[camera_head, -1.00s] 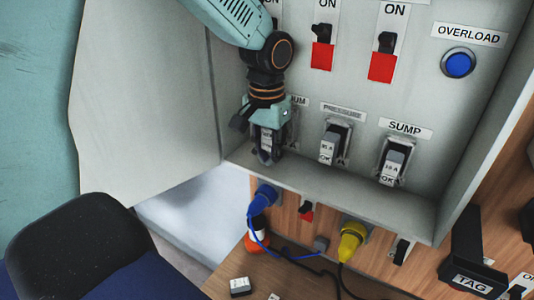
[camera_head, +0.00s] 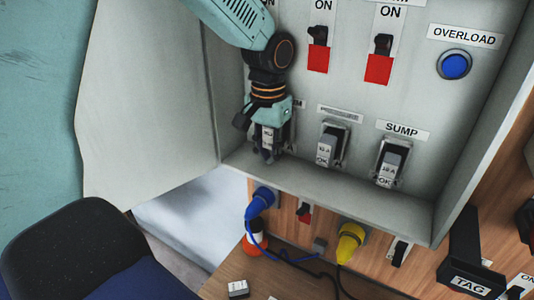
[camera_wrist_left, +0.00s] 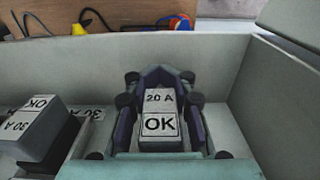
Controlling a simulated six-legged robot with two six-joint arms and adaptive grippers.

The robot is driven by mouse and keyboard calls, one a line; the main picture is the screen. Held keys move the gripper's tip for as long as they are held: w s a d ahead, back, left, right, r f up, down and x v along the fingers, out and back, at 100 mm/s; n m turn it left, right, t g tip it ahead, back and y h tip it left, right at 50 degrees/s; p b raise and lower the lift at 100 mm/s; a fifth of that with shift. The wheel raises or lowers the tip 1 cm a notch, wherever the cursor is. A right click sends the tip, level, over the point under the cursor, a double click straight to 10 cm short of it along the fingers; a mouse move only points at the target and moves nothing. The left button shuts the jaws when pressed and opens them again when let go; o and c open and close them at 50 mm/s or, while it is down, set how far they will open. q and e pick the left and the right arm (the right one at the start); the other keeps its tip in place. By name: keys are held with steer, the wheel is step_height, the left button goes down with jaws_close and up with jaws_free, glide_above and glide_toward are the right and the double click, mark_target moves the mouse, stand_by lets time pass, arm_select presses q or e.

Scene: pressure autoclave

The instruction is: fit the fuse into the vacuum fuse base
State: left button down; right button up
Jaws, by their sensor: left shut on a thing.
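My left gripper (camera_head: 267,152) is in front of the lower left of the panel, at the position of the vacuum fuse base. It is shut on a pale fuse (camera_head: 268,136). In the left wrist view the fuse (camera_wrist_left: 160,112) sits between both fingers and reads "20 A" and "OK". The vacuum fuse base is hidden behind the gripper and fuse, so I cannot tell how deep the fuse sits. My right gripper is not in view.
The pressure fuse (camera_head: 325,153) and sump fuse (camera_head: 388,166) sit in bases to the right. The cabinet's bottom ledge (camera_head: 320,190) runs below. The open door (camera_head: 150,90) stands left. A loose fuse (camera_head: 238,288) lies on the wooden table. Blue (camera_head: 262,198) and yellow plugs (camera_head: 350,242) are below.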

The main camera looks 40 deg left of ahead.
arm_select(q)
steer(key=shift+w+a, duration=0.1)
steer(key=shift+w, duration=0.3)
steer(key=c, duration=1)
jaws_free()
steer(key=shift+c, duration=0.2)
steer(key=shift+r, duration=0.1)
step_height(320, 180, up, 7)
steer(key=shift+s+r, duration=0.1)
steer(key=shift+r, duration=0.1)
